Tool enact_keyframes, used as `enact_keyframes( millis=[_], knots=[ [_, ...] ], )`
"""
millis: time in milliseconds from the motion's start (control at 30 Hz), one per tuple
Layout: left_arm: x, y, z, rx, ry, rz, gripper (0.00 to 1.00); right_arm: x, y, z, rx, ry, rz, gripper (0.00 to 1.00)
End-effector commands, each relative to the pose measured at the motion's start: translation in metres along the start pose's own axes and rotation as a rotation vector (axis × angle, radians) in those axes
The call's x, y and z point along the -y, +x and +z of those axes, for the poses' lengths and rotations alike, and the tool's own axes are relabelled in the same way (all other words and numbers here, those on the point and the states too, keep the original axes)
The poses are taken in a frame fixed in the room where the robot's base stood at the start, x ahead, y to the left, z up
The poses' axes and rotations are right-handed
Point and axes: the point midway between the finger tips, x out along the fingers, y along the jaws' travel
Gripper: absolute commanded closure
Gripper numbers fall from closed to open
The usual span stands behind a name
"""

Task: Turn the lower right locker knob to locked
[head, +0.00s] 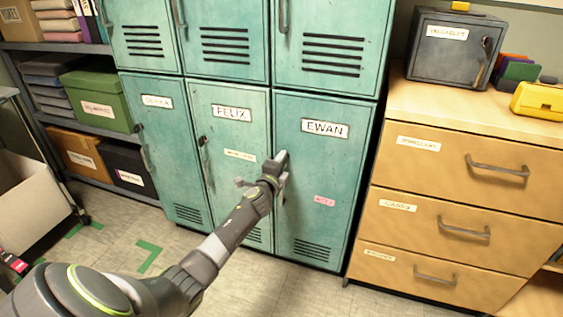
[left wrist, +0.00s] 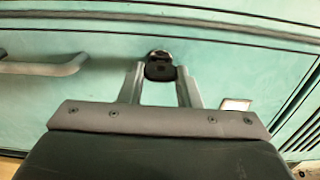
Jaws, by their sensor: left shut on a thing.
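The lower right locker, labelled EWAN (head: 325,160), is a teal door with its door face flush and closed. My left gripper (head: 278,170) is at the left side of this door, in front of its lock area, and hides the knob in the head view. The fingers are shut on the knob. I cannot tell which way the knob is turned. My right gripper is not in view.
In the left wrist view a bar handle (left wrist: 45,66) is left of the knob. FELIX locker (head: 232,150) adjoins on the left. A wooden drawer cabinet (head: 460,190) stands close on the right. Shelves with boxes (head: 100,100) are at the left. The floor in front shows green tape marks (head: 148,257).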

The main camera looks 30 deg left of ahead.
Motion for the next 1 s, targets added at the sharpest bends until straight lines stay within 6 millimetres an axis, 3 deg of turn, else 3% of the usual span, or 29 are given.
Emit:
enact_keyframes(
  millis=[400, 433, 600, 1000],
  knots=[
    [-0.0009, -0.0002, -0.0001, 0.0, 0.011, 0.001, 0.93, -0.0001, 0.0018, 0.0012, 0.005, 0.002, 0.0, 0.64],
    [-0.0009, -0.0002, -0.0001, 0.0, 0.011, 0.001, 0.69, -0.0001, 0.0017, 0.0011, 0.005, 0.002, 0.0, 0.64],
    [-0.0007, -0.0001, -0.0001, 0.0, 0.01, 0.001, 0.48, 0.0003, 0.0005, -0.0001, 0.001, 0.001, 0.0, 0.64],
    [-0.0003, -0.0073, 0.0001, 0.0, 0.009, 0.001, 0.48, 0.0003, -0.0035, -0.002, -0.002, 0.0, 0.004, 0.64]
  ],
)
